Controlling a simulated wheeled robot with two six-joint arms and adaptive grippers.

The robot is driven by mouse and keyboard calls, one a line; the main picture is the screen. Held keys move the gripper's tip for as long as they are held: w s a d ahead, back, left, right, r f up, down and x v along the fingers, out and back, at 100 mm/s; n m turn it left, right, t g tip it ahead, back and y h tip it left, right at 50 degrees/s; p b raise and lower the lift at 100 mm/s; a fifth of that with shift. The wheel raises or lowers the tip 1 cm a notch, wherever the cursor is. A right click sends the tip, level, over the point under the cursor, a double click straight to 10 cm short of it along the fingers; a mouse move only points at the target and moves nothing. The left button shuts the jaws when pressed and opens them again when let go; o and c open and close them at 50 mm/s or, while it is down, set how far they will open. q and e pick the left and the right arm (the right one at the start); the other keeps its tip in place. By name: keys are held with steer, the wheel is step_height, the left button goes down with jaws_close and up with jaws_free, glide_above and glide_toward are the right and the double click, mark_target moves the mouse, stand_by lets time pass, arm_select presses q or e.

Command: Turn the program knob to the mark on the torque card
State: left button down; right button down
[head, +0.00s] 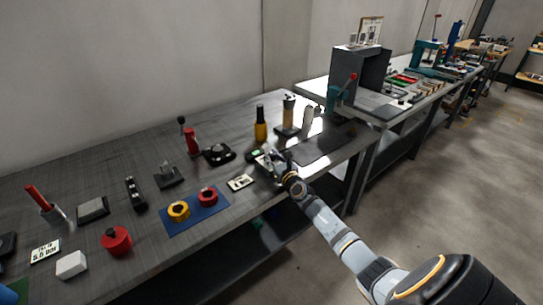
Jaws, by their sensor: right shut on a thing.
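My right gripper (270,160) reaches in from the lower right to the bench's front part. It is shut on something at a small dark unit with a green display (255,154). The thing held is probably the program knob, but the fingers hide it and its setting cannot be read. A small pale card (240,182) with dark markings lies just left of the gripper. Another white card (45,250) with large print lies at the far left; its text is too small to read surely. I cannot tell which is the torque card. My left gripper is not in view.
On the grey bench (215,225), a blue mat (193,221) holds a yellow roll (178,211) and a red roll (208,196). A yellow-and-black bottle (261,125) stands behind the gripper.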

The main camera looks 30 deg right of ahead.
steer(key=shift+d+r, duration=0.1)
steer(key=shift+r, duration=0.05)
steer(key=c, duration=1)
jaws_free()
steer(key=shift+s, duration=0.1)
steer(key=shift+c, duration=0.2)
steer(key=s, duration=0.4)
steer(key=s+a, duration=0.1)
steer(key=s, duration=0.6)
steer(key=shift+s+a, duration=0.4)
